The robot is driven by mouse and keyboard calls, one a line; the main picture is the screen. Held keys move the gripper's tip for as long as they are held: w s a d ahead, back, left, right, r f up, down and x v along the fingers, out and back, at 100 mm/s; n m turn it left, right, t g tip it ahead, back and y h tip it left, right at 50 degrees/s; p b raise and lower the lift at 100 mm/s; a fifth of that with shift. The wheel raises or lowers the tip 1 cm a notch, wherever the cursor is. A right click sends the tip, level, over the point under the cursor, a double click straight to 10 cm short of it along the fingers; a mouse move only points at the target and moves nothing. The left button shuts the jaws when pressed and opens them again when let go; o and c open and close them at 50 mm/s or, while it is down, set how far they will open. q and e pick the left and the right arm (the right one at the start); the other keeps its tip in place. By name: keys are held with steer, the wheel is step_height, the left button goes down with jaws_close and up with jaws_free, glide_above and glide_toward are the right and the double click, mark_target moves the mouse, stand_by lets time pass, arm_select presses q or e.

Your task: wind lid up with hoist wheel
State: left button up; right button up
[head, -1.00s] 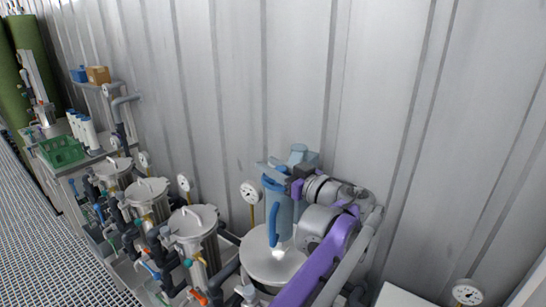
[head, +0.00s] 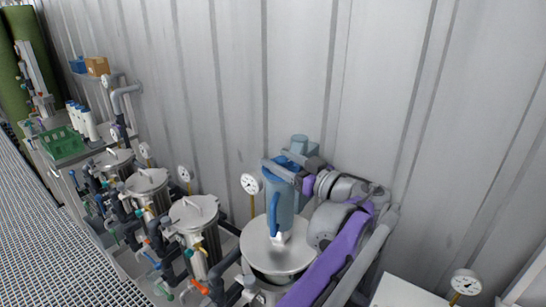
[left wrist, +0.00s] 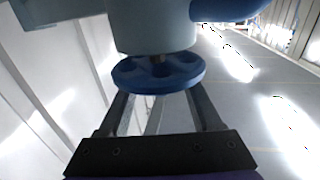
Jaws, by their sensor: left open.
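The hoist is a pale blue cylinder (head: 279,205) with a darker blue curved handle, standing over a round light-grey vessel lid (head: 255,248). The lid looks level on its vessel. A blue hoist wheel (left wrist: 158,73) with round holes shows under a pale blue housing in the left wrist view. My left gripper (head: 282,168) is at the top of the hoist, its fingers open and pointing left. In the left wrist view its two fingers (left wrist: 160,97) reach toward the wheel, one on each side. I cannot tell whether they touch it. My right gripper is not in view.
Several lidded filter vessels (head: 193,212) with pipes and coloured valves stand to the left. A pressure gauge (head: 250,183) is close beside the hoist, and another gauge (head: 465,281) is at lower right. The corrugated wall (head: 400,100) is close behind.

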arm_select(q)
steer(key=v, duration=0.8)
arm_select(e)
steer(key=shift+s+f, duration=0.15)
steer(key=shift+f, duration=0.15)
